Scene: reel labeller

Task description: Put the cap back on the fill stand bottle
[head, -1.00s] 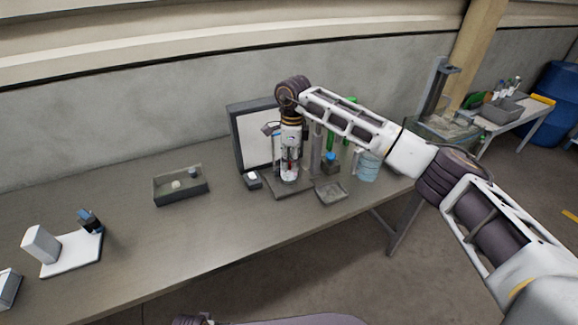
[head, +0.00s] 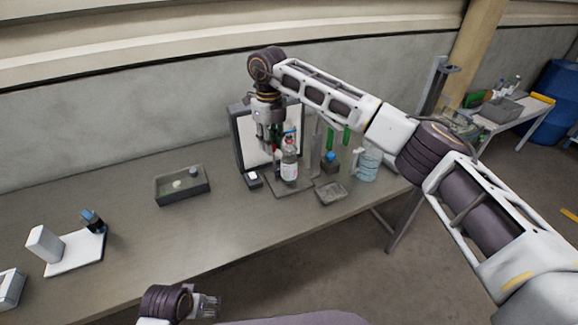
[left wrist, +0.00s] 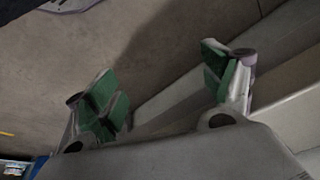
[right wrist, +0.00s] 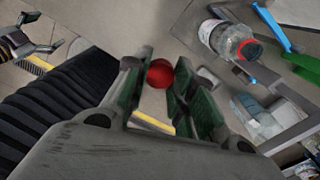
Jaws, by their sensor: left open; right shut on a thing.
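The bottle (head: 289,168) stands upright on the fill stand (head: 292,187), clear with a white label. In the right wrist view the bottle (right wrist: 228,38) shows a red ring around its neck. My right gripper (head: 271,150) is just left of the bottle in the head view. In the right wrist view it is shut on a small round red cap (right wrist: 160,73), held between the green fingertip pads and apart from the bottle. My left gripper (head: 210,306) is low at the front edge of the table, open and empty; its spread green pads show in the left wrist view (left wrist: 168,85).
A grey tray (head: 159,203) with small items lies left on the table. A small dish (head: 331,193), a blue-capped bottle (head: 330,162) and a clear jug (head: 368,163) stand right of the stand. A framed panel (head: 238,150) stands behind.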

